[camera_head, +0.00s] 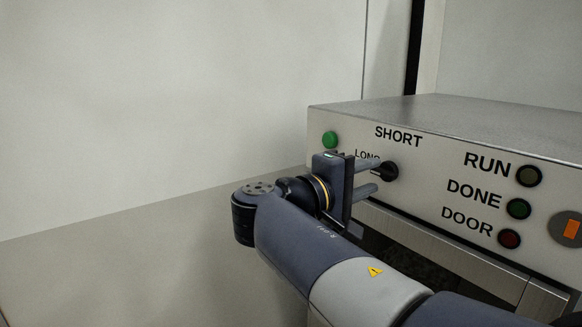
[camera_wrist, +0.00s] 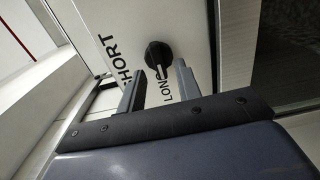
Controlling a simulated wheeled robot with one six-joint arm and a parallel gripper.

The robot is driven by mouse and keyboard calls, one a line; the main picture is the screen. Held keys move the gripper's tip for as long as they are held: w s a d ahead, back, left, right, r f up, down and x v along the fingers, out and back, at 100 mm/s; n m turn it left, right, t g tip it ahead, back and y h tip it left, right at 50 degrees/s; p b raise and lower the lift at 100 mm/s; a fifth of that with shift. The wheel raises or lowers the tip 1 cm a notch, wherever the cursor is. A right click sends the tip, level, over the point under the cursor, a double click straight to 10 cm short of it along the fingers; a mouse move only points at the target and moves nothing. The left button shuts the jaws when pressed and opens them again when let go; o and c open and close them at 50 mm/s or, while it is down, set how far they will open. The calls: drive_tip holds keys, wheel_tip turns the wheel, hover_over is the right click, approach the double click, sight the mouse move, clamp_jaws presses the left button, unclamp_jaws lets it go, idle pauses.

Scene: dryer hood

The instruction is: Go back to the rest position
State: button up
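The black selector knob (camera_head: 388,171) sits on the front of the grey control panel (camera_head: 440,160), near the SHORT and LONG labels. In the wrist view the knob (camera_wrist: 158,52) shows just beyond the fingertips, and its pointer is on the side of the LONG label. My gripper (camera_head: 374,176) is in front of the panel's left part, beside the knob. In the wrist view my gripper (camera_wrist: 158,82) has its two fingers apart with a gap between them and nothing held. I cannot tell whether a finger touches the knob.
A green button (camera_head: 330,140) is at the panel's left end. RUN (camera_head: 529,175), DONE (camera_head: 518,208) and DOOR (camera_head: 508,239) lamps look unlit. An orange-marked round control (camera_head: 571,229) is at the right edge. A plain wall (camera_head: 180,90) is at left, with free room before it.

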drive_tip(key=b+v, duration=0.2)
drive_tip(key=v, duration=0.7)
drive_tip(key=p+x, duration=0.3)
drive_tip(key=x, duration=0.7)
drive_tip(key=shift+w+d+r, duration=0.1)
drive_tip(key=shift+w+d, duration=0.05)
drive_tip(key=shift+d, duration=0.25)
drive_tip(key=m+b, duration=0.3)
drive_tip(key=m, duration=0.1)
drive_tip(key=shift+m, duration=0.3)
drive_tip(key=m+b, duration=0.1)
drive_tip(key=m, duration=0.2)
drive_tip(key=shift+m, duration=0.3)
